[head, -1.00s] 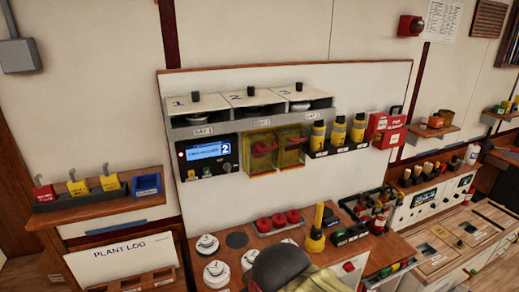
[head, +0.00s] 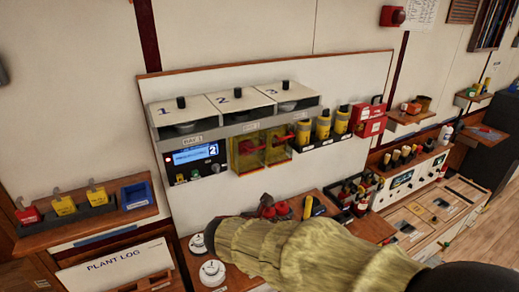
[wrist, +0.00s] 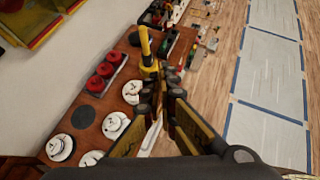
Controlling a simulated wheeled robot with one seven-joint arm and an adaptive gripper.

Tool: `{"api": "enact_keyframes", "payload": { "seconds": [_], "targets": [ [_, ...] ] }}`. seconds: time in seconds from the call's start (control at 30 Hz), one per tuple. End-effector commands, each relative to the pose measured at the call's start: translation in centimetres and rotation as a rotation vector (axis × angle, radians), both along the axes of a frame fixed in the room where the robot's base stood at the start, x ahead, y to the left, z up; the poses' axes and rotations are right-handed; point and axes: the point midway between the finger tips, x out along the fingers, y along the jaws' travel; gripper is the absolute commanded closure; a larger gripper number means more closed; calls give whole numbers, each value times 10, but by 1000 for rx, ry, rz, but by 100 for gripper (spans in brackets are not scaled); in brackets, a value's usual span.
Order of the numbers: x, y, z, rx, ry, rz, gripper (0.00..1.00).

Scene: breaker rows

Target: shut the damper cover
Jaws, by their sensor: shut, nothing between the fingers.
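Three pale lids numbered 1 (head: 183,110), 2 (head: 234,100) and 3 (head: 281,92), each with a black knob, top a grey-framed bay unit on the wall panel. Dark gaps with pale round parts show under their front edges. I cannot tell which of them is the damper cover. The display (head: 196,154) below bay 1 shows a 2. My gripper (wrist: 163,80) is shut and empty in the wrist view, over the bench. In the head view my sleeved arm crosses the lower middle, below the lids and apart from them, and hides part of the bench.
Yellow translucent boxes (head: 262,153) with red handles hang below the bays, beside yellow cylinders (head: 323,127). The bench (wrist: 128,75) holds red knobs (wrist: 104,70), white discs (wrist: 59,146) and an upright yellow torch (wrist: 146,45). Open floor (wrist: 224,60) lies right in the wrist view.

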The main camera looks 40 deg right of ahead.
Motion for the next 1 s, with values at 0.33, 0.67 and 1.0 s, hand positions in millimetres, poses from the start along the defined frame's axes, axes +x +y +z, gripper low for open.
{"api": "enact_keyframes", "payload": {
  "seconds": [0.33, 0.67, 1.0],
  "targets": [
    [95, -34, 57, -640, 882, 642, 100],
    [140, -24, 81, -953, 1315, 823, 100],
    [161, -59, 78, -963, 1334, 825, 100]
  ]
}}
